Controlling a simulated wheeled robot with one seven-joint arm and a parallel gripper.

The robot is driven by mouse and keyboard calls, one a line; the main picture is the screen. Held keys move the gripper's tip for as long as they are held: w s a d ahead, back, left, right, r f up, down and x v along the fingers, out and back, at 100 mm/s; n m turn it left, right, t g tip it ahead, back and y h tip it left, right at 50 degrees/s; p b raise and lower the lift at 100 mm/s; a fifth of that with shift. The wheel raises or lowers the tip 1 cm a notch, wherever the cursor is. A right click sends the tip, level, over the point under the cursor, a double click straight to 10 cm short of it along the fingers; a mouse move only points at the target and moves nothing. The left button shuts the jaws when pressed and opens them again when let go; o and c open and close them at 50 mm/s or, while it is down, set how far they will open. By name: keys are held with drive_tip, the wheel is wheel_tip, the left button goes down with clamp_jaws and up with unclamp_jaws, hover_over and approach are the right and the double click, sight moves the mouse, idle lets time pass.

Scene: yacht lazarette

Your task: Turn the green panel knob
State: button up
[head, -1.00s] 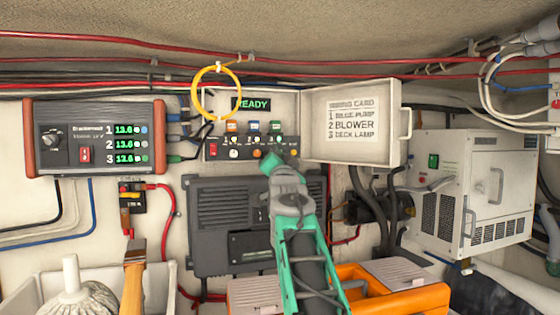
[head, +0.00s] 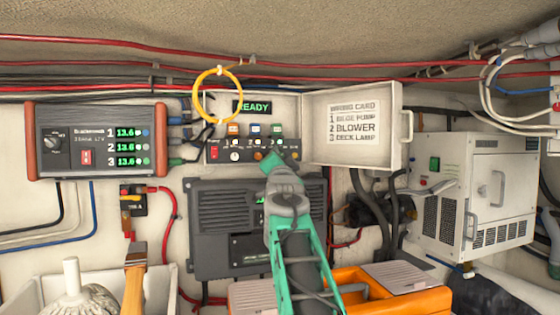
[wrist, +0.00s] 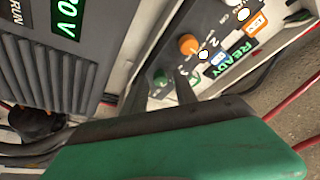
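The green panel knob (wrist: 160,79) is on the dark lower strip of the open switch panel. In the wrist view it appears between the tips of my gripper's two dark fingers (wrist: 160,84), which are apart. I cannot tell whether either finger touches it. In the head view my green gripper (head: 276,157) is in front of the panel's lower right part and largely hides the green knob. The orange knob (wrist: 188,43) is beside it in the wrist view. The panel display (head: 253,106) reads READY.
The open panel cover (head: 352,155) with a wiring card stands to the right. A yellow ring (head: 205,108) hangs at the panel's upper left. A grey ribbed unit (head: 212,262) is just below. Red cables (head: 350,79) cross above. An orange case (head: 410,303) is low in front.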

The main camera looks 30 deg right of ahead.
drive_tip(key=shift+o, duration=0.5)
drive_tip(key=shift+s, duration=0.1)
drive_tip(key=b+v, duration=0.4)
drive_tip(key=v, duration=0.3)
drive_tip(key=shift+s+a, duration=0.2)
drive_tip(key=shift+s, duration=0.05)
drive_tip(key=shift+f, duration=0.1)
